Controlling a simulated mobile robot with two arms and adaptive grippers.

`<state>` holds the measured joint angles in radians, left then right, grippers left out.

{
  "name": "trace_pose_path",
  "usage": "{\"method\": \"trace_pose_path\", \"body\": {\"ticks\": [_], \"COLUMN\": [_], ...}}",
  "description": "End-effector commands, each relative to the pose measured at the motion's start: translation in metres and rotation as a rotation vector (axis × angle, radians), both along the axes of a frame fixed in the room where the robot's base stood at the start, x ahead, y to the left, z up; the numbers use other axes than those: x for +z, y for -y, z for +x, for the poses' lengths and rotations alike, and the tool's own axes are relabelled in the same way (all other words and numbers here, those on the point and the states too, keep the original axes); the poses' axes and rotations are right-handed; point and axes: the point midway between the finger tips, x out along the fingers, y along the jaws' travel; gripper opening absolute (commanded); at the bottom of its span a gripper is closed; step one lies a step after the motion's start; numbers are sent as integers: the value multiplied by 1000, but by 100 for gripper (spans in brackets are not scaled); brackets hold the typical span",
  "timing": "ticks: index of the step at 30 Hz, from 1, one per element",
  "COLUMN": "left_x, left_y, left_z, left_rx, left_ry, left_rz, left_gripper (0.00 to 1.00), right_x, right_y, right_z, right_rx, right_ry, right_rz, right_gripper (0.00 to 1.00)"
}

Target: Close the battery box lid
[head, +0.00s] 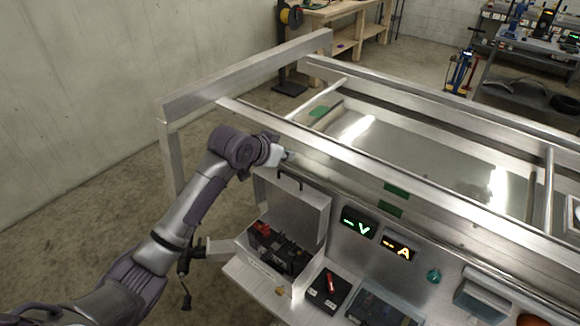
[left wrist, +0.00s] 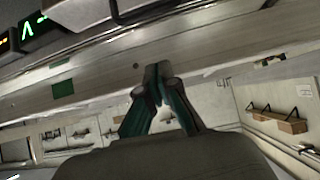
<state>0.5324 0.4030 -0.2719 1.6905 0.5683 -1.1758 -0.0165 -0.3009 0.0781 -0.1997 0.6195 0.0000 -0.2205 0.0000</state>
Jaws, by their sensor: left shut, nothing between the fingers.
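The battery box (head: 262,279) is a pale metal box on the trailer's front shelf. Its lid (head: 288,212) stands open, raised upright at the back, with a dark handle (head: 290,179) near its top edge. A black battery (head: 279,251) with a red part shows inside. My left gripper (head: 289,156) is just above and behind the lid's top edge, near the trailer rail; I cannot tell whether it touches the lid. In the left wrist view its fingers (left wrist: 153,77) are together and empty. My right gripper is not in view.
The trailer rail (head: 390,183) runs behind the box. Lit V (head: 359,223) and A (head: 399,249) meters are on the panel to its right. A black case (head: 328,291) and a clear-lidded bin (head: 381,308) sit beside the box. Open floor lies left.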

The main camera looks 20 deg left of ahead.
Motion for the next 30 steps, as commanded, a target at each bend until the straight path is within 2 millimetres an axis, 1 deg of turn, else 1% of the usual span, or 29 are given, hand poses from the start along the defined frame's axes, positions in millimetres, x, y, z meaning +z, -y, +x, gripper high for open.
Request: {"method": "trace_pose_path", "body": {"ticks": [1,6,10,12,15,18,30], "left_x": [-3,-26,-40,-45,-52,-57,-61], "left_y": [4,14,19,13,9,7,6], "left_z": [9,35,50,35,25,20,16], "left_rx": [1,1,1,1,0,1,0], "left_ry": [-4,-3,-3,-4,-2,-1,1], "left_rz": [-3,-2,0,2,2,1,1], "left_gripper": [0,0,0,0,0,0,0], "right_x": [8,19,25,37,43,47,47], "right_y": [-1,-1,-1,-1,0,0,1], "right_z": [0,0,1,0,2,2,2], "right_rx": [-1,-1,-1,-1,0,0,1], "right_ry": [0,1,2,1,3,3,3], "right_rz": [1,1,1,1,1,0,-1], "right_gripper": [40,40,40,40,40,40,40]}}
